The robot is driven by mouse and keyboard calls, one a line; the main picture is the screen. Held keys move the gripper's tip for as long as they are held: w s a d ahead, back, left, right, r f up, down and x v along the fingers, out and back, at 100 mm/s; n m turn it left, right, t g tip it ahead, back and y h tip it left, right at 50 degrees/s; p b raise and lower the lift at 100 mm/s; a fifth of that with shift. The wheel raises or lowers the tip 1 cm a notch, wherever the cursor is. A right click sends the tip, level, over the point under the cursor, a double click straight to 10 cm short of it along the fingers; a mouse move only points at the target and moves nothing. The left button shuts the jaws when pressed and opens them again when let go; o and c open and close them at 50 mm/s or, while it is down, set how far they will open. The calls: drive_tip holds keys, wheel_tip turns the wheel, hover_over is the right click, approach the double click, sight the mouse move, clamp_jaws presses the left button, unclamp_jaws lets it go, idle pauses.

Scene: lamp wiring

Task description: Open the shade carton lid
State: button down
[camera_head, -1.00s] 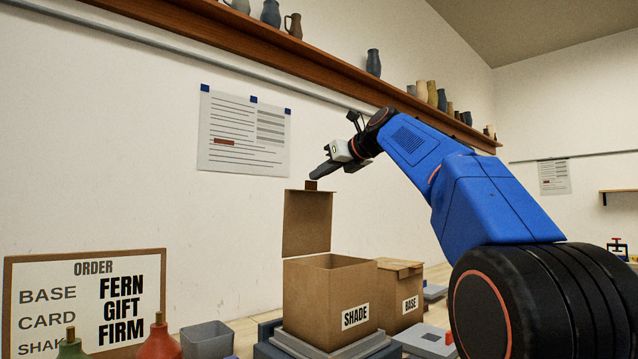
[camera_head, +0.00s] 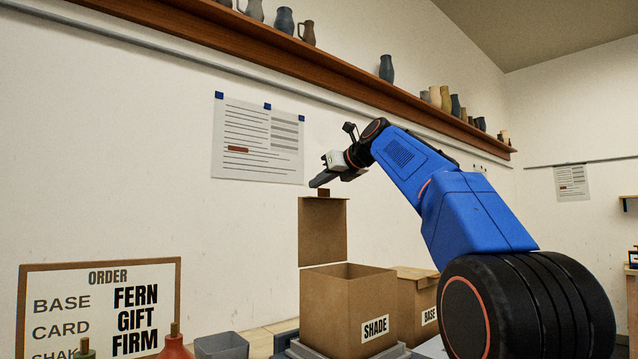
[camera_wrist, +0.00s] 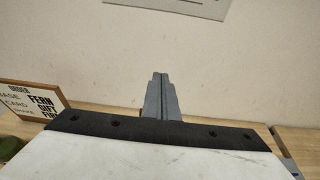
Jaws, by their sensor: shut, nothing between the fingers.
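The shade carton (camera_head: 345,305) is an open brown box with a SHADE label, in the head view at the lower middle. Its lid (camera_head: 323,230) stands upright at the back of the box, with a small dark brown tab (camera_head: 323,192) on its top edge. The inside of the carton shows in part. My gripper (camera_head: 314,183) is above the lid beside the tab, its fingers shut with nothing between them. I cannot tell whether it touches the tab. In the wrist view the shut fingers (camera_wrist: 161,98) point at the wall, and the carton is not seen.
The base carton (camera_head: 415,300) stands closed to the right of the shade carton. An order board (camera_head: 100,308), a red bottle (camera_head: 174,347) and a grey bin (camera_head: 221,346) are at the left. A long shelf with several jugs runs along the wall above.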

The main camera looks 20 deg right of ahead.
drive_tip(key=shift+r, duration=0.15)
drive_tip(key=shift+r, duration=0.65)
drive_tip(key=shift+s, duration=0.15)
drive_tip(key=s, duration=0.1)
drive_tip(key=s+d, duration=0.1)
drive_tip(key=s, duration=0.1)
drive_tip(key=shift+d, duration=0.1)
drive_tip(key=shift+s+d+r, duration=0.1)
drive_tip(key=shift+s+r, duration=0.05)
drive_tip(key=shift+s, duration=0.25)
drive_tip(key=shift+r, duration=0.7)
wheel_tip(320, 180, up, 8)
drive_tip(key=s, duration=0.2)
drive_tip(key=shift+d, duration=0.3)
